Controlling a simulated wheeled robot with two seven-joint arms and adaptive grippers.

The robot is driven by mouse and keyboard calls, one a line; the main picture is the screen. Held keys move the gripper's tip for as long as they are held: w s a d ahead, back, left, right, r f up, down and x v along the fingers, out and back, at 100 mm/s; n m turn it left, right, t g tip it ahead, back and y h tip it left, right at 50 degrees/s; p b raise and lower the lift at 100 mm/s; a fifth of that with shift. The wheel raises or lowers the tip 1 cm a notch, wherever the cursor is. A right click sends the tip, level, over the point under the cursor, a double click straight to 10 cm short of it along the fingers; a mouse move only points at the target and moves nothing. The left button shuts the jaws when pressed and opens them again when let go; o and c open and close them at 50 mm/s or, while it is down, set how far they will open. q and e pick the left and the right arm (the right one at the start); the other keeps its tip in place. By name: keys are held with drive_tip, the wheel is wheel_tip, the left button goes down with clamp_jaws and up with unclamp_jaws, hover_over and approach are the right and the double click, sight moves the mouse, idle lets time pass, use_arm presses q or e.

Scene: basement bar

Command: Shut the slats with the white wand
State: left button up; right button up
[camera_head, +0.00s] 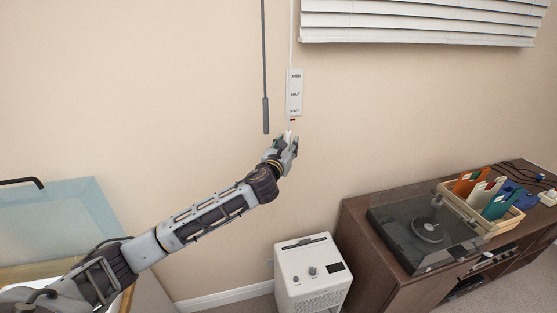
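The white wand (291,30) hangs as a thin pale line on the wall, left of the window blind. The blind's pale slats (420,22) show at the top right. A white plate (294,92) with several small words lies along the wand's line; the lowest looks like SHUT. My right gripper is not in view.
A dark grey rod (265,112) hangs just left of the wand. A white box-shaped appliance (312,276) stands on the floor below. A brown cabinet (375,262) at right carries a turntable (428,230) and a wooden crate (482,220). A pale blue clear panel (62,215) stands at left.

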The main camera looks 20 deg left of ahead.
use_arm(q)
drive_tip(key=s, duration=1.1)
idle(0.6)
